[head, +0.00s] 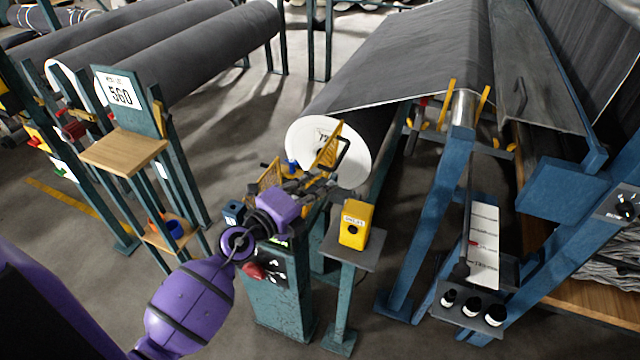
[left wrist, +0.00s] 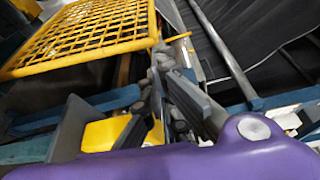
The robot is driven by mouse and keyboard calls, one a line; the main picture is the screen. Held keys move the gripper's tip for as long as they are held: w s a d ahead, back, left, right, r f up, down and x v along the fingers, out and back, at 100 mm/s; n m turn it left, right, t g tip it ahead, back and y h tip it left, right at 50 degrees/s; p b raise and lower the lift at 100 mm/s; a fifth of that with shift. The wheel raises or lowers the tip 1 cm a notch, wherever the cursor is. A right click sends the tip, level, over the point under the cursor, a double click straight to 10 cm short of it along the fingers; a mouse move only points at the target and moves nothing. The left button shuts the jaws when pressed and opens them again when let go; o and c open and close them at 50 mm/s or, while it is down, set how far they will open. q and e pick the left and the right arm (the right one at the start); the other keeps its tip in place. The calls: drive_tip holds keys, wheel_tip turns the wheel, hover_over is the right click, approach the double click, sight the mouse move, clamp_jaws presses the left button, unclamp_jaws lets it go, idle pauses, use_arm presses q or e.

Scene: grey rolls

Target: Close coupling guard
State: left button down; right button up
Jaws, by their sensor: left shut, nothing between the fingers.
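The coupling guard shows in the head view as yellow mesh at the white-faced end of the grey roll. One mesh panel (head: 327,147) stands tilted up in front of the roll's end, and another yellow mesh piece (head: 266,178) is left of it, partly hidden by my gripper. My left gripper (head: 318,187) is shut and empty, just below and between these pieces. In the left wrist view a yellow mesh panel (left wrist: 85,38) fills the upper left, beside and beyond my shut fingers (left wrist: 170,95). Contact cannot be told. My right gripper is not in view.
A teal post (head: 280,310) with a red button stands below my gripper. A yellow box (head: 355,225) sits on a stand to its right. Blue frame legs (head: 435,220) are further right. A wooden-topped stand (head: 124,150) is at left, with open floor between.

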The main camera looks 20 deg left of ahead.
use_arm(q)
drive_tip(key=a+f+n+t+y+b, duration=0.1)
drive_tip(key=a+f+n+b, duration=0.3)
drive_tip(key=a+n, duration=0.4)
drive_tip(key=a+f+n+t+y+b, duration=0.2)
drive_tip(key=a+f+n+t+b, duration=0.2)
drive_tip(key=a, duration=1.1)
drive_tip(key=f+n+b, duration=0.1)
drive_tip(key=n+b, duration=0.2)
drive_tip(key=n, duration=0.2)
drive_tip(key=shift+w+a, duration=0.4)
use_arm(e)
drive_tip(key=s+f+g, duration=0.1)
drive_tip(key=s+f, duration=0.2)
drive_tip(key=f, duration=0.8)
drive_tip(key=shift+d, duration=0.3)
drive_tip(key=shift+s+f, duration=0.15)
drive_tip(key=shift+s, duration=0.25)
use_arm(q)
drive_tip(key=shift+r, duration=0.2)
